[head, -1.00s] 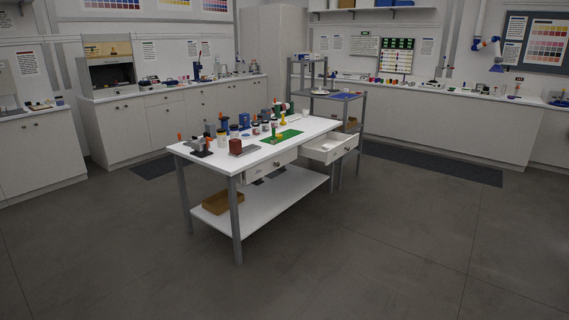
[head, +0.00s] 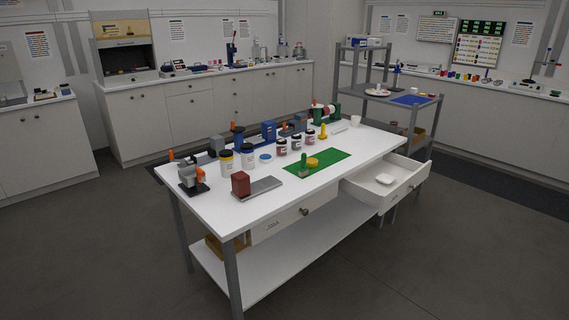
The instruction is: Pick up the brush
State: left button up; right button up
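I cannot clearly make out a brush in the head view; at this distance the small items are hard to tell apart. The white worktable (head: 225,207) stands ahead of me with jars and tools on it. A green mat (head: 335,158) lies on the table, with a yellow round piece (head: 312,162) and a small upright green piece (head: 303,172) on it. An open drawer (head: 398,196) at the table's right holds a small white item (head: 385,179). Neither of my grippers is in view.
Several jars, including a yellow-banded one (head: 226,161), stand mid-table. A red-brown block (head: 240,183) sits at the front left. A grey shelf rack (head: 411,110) stands behind right. The open drawer juts out at the front right. Floor in front is clear.

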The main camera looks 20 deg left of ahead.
aim_at(303, 170)
jog(key=i+l+u, duration=0.1)
jog(key=i+u, duration=0.2)
jog(key=i, duration=0.25)
jog(key=i+l+u, duration=0.25)
jog(key=i, duration=0.25)
jog(key=i+l+u, duration=0.3)
jog(key=i, duration=0.2)
